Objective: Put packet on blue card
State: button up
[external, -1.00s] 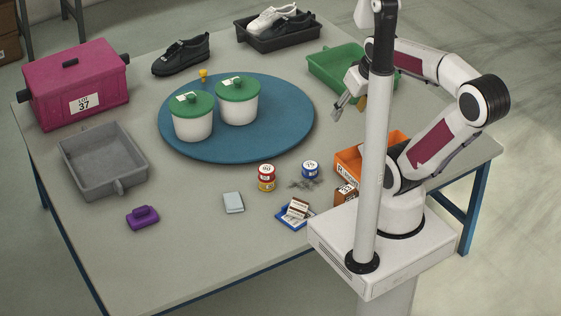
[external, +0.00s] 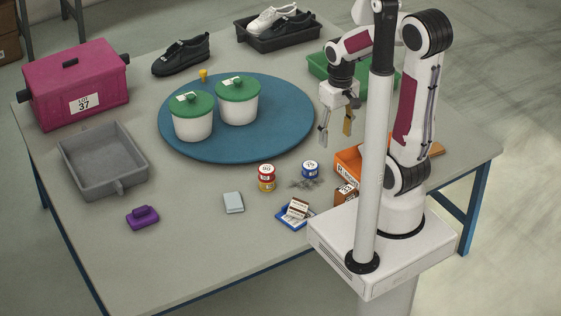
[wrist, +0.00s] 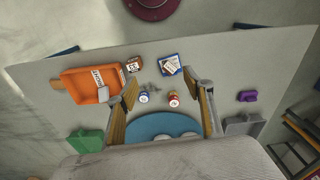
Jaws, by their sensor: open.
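A blue card (external: 289,218) lies flat near the table's front edge. A small brown-and-white packet (external: 298,206) lies on it, partly covering it. In the wrist view, the packet (wrist: 169,67) again overlaps the blue card (wrist: 176,58). A pale grey flat piece (external: 233,203) lies left of the card; I cannot tell if it is also a packet. My gripper (external: 336,138) is open and empty, pointing down above the table between the blue round mat and the orange bin. It is well away from the card. Its fingers also show in the wrist view (wrist: 165,108).
Red-yellow (external: 266,178) and blue-white cans (external: 310,169) stand behind the card, near a dark loose pile (external: 305,184). A brown box (external: 346,193) and orange bin (external: 348,165) are to the right. Green-lidded tubs stand on the blue round mat (external: 285,135). The front left table is mostly clear.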

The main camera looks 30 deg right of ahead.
jog(key=w+a+f+n+g, duration=0.15)
jog(key=w+f, duration=0.25)
jog(key=f, duration=0.6)
jog(key=n, duration=0.5)
send_over(298, 202)
jog(key=s, duration=0.4)
jog(key=shift+g, duration=0.25)
jog(key=f, duration=1.7)
jog(key=shift+w+d+f, duration=0.15)
jog(key=shift+w+d, duration=0.05)
jog(key=w+n+t, duration=0.1)
jog(key=w, duration=0.2)
jog(key=shift+a, duration=0.15)
jog(key=shift+w+n, duration=0.35)
jog(key=shift+w, duration=0.15)
jog(key=shift+s+f, duration=0.1)
jog(key=shift+f, duration=1.2)
